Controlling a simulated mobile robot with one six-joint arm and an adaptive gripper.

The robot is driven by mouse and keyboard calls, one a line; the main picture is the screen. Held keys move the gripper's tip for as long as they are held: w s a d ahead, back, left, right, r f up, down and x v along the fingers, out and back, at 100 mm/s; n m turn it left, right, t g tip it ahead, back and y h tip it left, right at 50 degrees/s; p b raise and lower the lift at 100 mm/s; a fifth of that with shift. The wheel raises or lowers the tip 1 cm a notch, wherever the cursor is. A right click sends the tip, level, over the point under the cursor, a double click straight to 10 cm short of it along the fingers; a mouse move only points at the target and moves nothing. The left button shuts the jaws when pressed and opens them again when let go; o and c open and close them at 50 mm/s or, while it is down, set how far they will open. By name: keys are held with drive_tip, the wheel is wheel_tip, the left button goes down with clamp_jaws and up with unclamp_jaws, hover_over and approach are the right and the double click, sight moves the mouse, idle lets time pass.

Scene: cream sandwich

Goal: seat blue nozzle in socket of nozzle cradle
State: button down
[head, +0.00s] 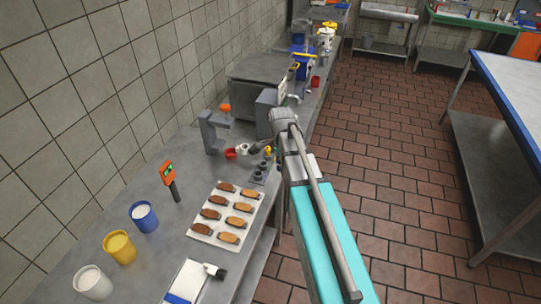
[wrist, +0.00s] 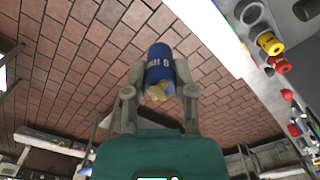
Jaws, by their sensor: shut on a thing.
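My gripper (wrist: 161,72) is shut on the blue nozzle (wrist: 160,62), which has pale lettering on its side and a tan end toward the wrist. In the head view my arm hides the held nozzle.
A white tray (head: 203,233) of brown bars lies on the steel counter. A grey stand (head: 209,133) and red cup (head: 231,153) are behind.

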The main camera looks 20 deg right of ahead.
drive_tip(key=shift+s+d+r+p, duration=0.2)
drive_tip(key=shift+s+d+r, duration=0.15)
drive_tip(key=shift+s, duration=0.2)
drive_tip(key=shift+s+d+r+p, duration=0.2)
drive_tip(key=shift+s+d, duration=0.15)
drive_tip(key=shift+s, duration=0.15)
drive_tip(key=shift+f, duration=0.1)
drive_tip(key=shift+f+b, duration=0.9)
drive_tip(key=shift+b, duration=0.15)
